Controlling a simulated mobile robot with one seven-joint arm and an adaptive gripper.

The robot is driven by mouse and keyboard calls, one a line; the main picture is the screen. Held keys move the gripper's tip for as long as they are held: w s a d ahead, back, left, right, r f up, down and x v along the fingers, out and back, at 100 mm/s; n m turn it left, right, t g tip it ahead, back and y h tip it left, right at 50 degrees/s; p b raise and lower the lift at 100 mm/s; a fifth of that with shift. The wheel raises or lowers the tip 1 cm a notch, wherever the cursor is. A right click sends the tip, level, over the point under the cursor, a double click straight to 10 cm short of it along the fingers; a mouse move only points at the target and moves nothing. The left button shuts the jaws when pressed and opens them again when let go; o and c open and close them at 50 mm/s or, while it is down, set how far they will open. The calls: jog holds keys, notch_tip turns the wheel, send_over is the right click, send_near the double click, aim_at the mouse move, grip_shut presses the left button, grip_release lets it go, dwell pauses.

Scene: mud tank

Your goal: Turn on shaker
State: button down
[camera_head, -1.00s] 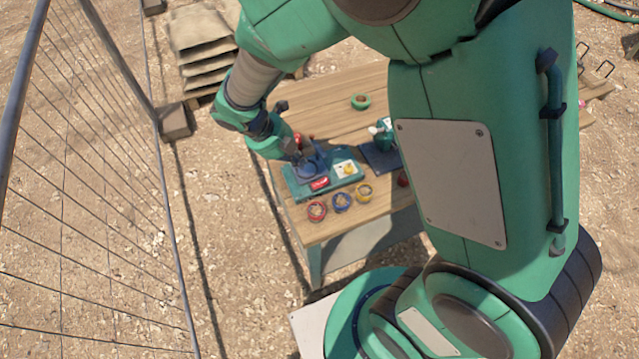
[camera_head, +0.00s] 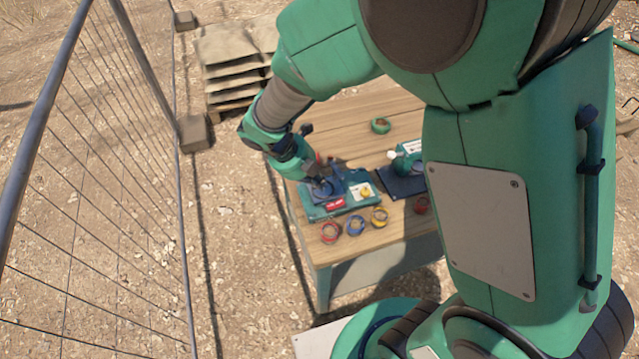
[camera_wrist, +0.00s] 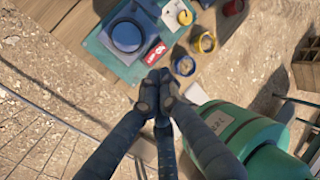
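The shaker (camera_head: 343,205) is a teal box on the wooden table, with a blue round platform, a red switch with white marks and a yellow knob on a pale panel. In the wrist view the platform (camera_wrist: 127,35), the red switch (camera_wrist: 156,53) and the yellow knob (camera_wrist: 185,17) all show. My gripper (camera_wrist: 157,92) has its dark fingertips drawn together with nothing seen between them. They appear just below the red switch in that picture; I cannot tell whether they touch the shaker. In the head view my gripper (camera_head: 319,184) is over the shaker's left part, its fingers partly hidden.
Red (camera_head: 330,232), blue (camera_head: 355,225) and yellow (camera_head: 379,217) rings lie along the table's (camera_head: 350,128) front edge. A green tape ring (camera_head: 381,125) lies farther back. Another teal device (camera_head: 408,160) stands right of the shaker. A wire fence (camera_head: 130,190) runs on the left.

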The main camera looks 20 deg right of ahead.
aim_at(335, 206)
jog(key=b+x, duration=0.3)
jog(key=x, duration=0.8)
jog(key=shift+d+f, duration=0.15)
jog(key=shift+f, duration=0.2)
jog(key=shift+d+f, duration=0.1)
jog(key=shift+f, duration=0.1)
jog(key=shift+d+f+p, duration=0.25)
jog(key=shift+p, duration=0.25)
jog(key=shift+s+a, duration=0.1)
jog(key=shift+a, duration=0.05)
dwell(0.4)
jog(key=shift+a+f+p, duration=0.2)
jog(key=shift+a+p, duration=0.35)
jog(key=shift+a, duration=0.1)
jog(key=shift+s, duration=0.1)
